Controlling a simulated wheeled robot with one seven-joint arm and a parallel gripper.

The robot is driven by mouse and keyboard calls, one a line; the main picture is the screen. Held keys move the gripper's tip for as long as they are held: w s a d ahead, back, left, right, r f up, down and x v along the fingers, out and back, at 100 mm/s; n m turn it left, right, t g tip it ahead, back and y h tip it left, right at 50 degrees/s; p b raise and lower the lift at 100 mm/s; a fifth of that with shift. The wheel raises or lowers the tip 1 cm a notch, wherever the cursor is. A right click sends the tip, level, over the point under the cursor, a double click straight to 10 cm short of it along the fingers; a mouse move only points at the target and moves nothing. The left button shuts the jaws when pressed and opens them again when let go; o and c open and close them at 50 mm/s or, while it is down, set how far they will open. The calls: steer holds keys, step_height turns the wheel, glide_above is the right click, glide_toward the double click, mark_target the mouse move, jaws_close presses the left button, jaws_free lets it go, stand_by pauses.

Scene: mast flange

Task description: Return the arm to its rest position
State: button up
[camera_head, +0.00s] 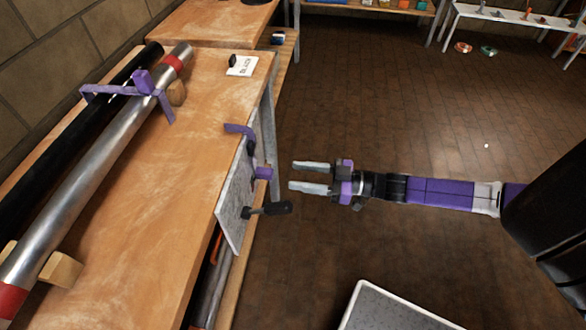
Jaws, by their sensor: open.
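My gripper (312,177) is at the end of my arm, which reaches in from the right over the brown floor. Its two grey fingers are apart and point left, with nothing between them. The fingertips are a short way to the right of a purple clamp-like part (263,173) on a grey plate (234,200) at the workbench's right side. They look apart from it in the picture. A black handle (268,209) sticks out from the plate just below and left of the fingers.
The wooden workbench (170,205) fills the left, with a silver pole (105,150), a black pole (60,140) and a purple bracket (145,84) across them. A white card (242,66) lies at its far end. A light-rimmed grey surface (385,312) is at the bottom. Floor (400,110) beyond my arm is clear.

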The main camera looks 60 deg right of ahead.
stand_by(0.3)
steer(key=s+a+r+n+g+h+p, duration=0.1)
steer(key=s+a+r+p, duration=0.1)
steer(key=s+a, duration=0.4)
steer(key=s+a+r+n+g+p, duration=0.1)
steer(key=s+a+r, duration=0.25)
steer(key=a, duration=0.55)
steer(key=s+a+r+m+h+p, duration=0.2)
steer(key=s+a+r+m, duration=0.1)
steer(key=r, duration=0.3)
steer(key=s+a+r+m+h+p, duration=0.3)
steer(key=s+a+r, duration=0.1)
steer(key=r, duration=0.3)
steer(key=shift+s+a, duration=0.35)
steer(key=shift+a, duration=0.4)
steer(key=shift+f, duration=0.1)
